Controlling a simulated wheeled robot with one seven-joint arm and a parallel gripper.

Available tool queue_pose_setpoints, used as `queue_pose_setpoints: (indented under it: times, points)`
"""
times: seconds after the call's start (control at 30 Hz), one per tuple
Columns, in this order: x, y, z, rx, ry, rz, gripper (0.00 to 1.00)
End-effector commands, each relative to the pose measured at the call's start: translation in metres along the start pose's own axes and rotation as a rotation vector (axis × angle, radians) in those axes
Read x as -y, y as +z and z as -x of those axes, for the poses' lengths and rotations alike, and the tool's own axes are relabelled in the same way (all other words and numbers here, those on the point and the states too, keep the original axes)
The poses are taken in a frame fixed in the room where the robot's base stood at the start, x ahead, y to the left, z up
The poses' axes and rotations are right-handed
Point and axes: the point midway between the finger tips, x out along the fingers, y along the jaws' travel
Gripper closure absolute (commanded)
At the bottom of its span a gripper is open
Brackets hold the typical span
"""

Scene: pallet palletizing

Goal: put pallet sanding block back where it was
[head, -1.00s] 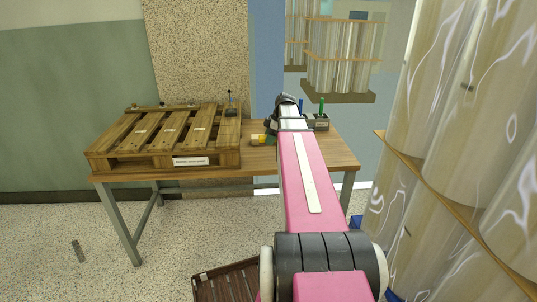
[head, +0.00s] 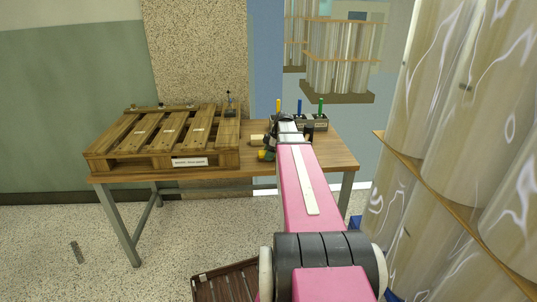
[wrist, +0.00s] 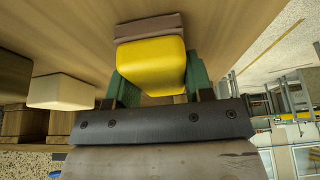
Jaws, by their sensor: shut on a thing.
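The sanding block is a yellow block with a brownish face. In the wrist view the sanding block (wrist: 152,66) sits between the green fingers of my gripper (wrist: 155,85), which is shut on it. Its brownish face is turned to the wooden tabletop; I cannot tell whether it touches. In the head view a little of the yellow (head: 263,155) shows at the tip of my arm, near the table's front edge, right of the pallet (head: 165,140). My arm hides most of the gripper there.
A cream block (head: 257,140) stands on the table between the pallet and my gripper; it also shows in the wrist view (wrist: 62,92). Dark holders (head: 320,122) with coloured upright sticks stand behind on the right. The table (head: 335,155) is bare at its front right.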

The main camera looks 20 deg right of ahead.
Motion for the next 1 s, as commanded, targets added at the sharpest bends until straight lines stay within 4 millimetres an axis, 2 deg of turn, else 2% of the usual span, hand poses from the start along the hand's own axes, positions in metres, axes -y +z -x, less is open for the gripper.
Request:
queue_pose_setpoints:
  times: [0.03,0.07,0.1,0.13,0.43,0.57,1.0]
  points:
    - [0.0,0.001,-0.001,0.0,0.0,0.0,0.88]
    - [0.0,0.001,-0.001,0.0,0.0,0.0,0.46]
    - [0.0,0.001,-0.001,0.0,0.0,0.0,0.33]
    - [0.0,0.001,-0.001,0.0,0.0,0.0,0.27]
    - [0.0,0.0,0.0,0.0,0.0,0.0,0.27]
    - [0.0,0.0,0.007,0.0,0.001,0.0,0.27]
    - [-0.001,0.0,0.082,0.0,0.002,0.0,0.27]
